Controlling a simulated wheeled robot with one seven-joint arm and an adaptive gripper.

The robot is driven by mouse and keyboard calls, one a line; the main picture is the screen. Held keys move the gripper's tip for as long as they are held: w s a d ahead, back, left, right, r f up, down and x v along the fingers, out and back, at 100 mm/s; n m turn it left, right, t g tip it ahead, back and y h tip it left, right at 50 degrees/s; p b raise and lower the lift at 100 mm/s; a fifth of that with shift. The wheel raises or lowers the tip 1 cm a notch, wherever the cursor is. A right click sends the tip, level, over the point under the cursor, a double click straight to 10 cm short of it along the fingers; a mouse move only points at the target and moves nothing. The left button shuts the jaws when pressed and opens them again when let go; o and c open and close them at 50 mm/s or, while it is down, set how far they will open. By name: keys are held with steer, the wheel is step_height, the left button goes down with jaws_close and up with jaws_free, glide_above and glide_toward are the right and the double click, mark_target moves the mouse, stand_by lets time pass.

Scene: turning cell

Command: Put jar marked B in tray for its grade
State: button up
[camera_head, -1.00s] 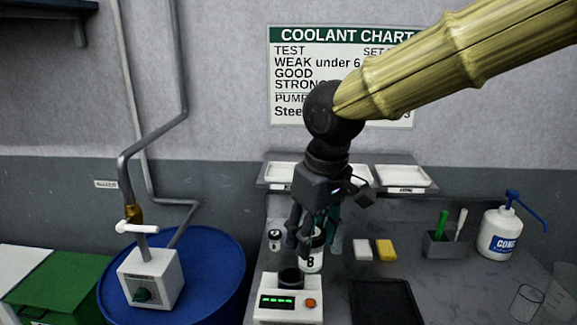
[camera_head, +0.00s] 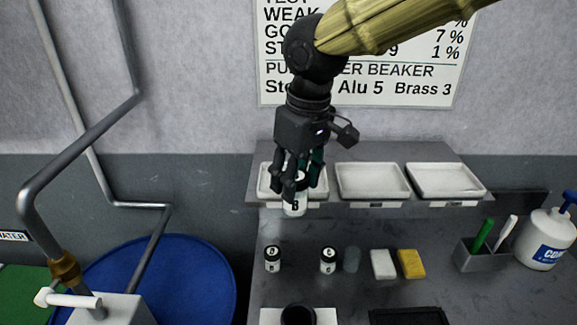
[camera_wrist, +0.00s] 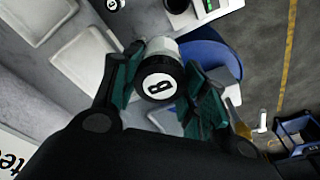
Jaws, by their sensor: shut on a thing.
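The jar marked B (camera_head: 294,208) is white with a black lid and hangs upright in my gripper (camera_head: 297,184). In the wrist view its lid (camera_wrist: 159,77) shows a B between the green finger pads (camera_wrist: 160,92), which are shut on it. In the head view the jar is in front of the left tray (camera_head: 265,182), overlapping its front edge; I cannot tell whether it is above the tray. The middle tray (camera_head: 372,182) and right tray (camera_head: 445,181) look empty. The left tray is partly hidden by my gripper. The labels on the shelf's front are too small to read.
Two other small jars stand on the bench, one at the left (camera_head: 272,259) and one further right (camera_head: 328,260). A grey cylinder (camera_head: 351,259), white block (camera_head: 383,264) and yellow sponge (camera_head: 411,264) lie beside them. A coolant chart (camera_head: 400,70) hangs behind, partly covered by my arm.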

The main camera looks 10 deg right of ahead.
steer(key=shift+w+r, duration=0.1)
steer(key=shift+w, duration=0.3)
steer(key=w+d+f+p, duration=0.1)
steer(key=w+p, duration=0.2)
steer(key=w, duration=0.1)
steer(key=w+d+f+p, duration=0.1)
steer(key=w+f+p, duration=0.1)
steer(key=w, duration=0.3)
steer(key=w+d+f+p, duration=0.1)
steer(key=w+p, duration=0.2)
steer(key=w, duration=0.2)
steer(key=shift+w+f+p, duration=0.15)
steer(key=shift+w+p, duration=0.1)
steer(key=shift+p, duration=0.15)
steer(key=shift+s+a+f, duration=0.1)
steer(key=shift+f, duration=0.25)
steer(key=shift+f, duration=0.15)
steer(key=o, duration=1.2)
steer(key=shift+c, duration=0.2)
